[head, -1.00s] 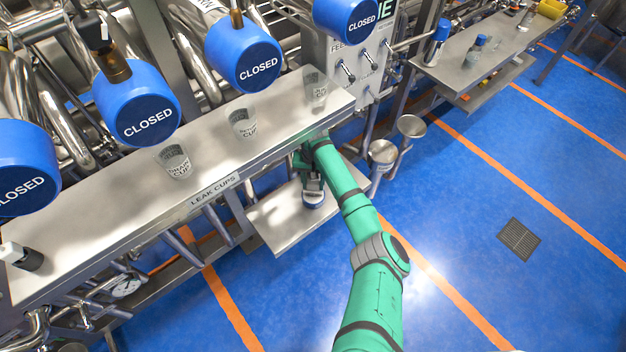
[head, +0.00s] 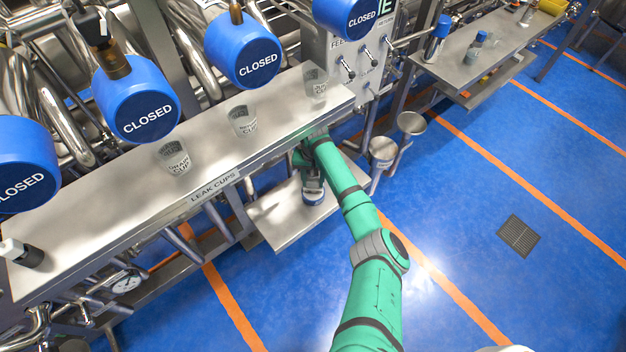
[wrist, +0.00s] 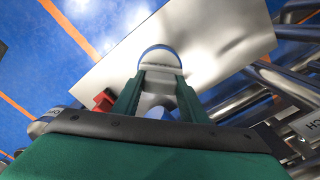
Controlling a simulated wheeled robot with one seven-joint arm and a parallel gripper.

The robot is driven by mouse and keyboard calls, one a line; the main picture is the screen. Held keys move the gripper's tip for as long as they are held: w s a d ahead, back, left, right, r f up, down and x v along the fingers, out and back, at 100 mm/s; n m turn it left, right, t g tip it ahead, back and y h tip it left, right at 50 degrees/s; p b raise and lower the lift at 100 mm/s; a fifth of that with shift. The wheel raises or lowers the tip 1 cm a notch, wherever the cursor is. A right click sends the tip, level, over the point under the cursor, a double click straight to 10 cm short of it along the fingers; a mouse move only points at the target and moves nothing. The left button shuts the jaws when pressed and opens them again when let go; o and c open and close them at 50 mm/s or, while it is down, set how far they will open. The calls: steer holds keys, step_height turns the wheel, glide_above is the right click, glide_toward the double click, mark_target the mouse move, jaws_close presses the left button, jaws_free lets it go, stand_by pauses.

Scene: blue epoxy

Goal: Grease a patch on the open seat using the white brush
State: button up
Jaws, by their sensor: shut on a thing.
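My gripper (head: 312,186) is low beside the leak-cup bench, over a low steel shelf (head: 282,222). In the wrist view my gripper (wrist: 160,80) is shut on a white thing with a round blue edge (wrist: 160,56). A pale blue round shape (wrist: 156,113) shows between the fingers. I cannot make out the open seat in either view.
A steel bench (head: 110,215) carries clear cups (head: 242,121). Blue caps marked CLOSED (head: 137,100) hang above it. A red thing (wrist: 104,99) shows beside the gripper in the wrist view. Steel cups (head: 382,150) stand right of the arm.

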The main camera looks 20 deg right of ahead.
mark_target(313, 180)
steer(key=shift+f, duration=0.5)
stand_by(1.2)
steer(key=shift+r, duration=0.1)
steer(key=shift+r, duration=3.45)
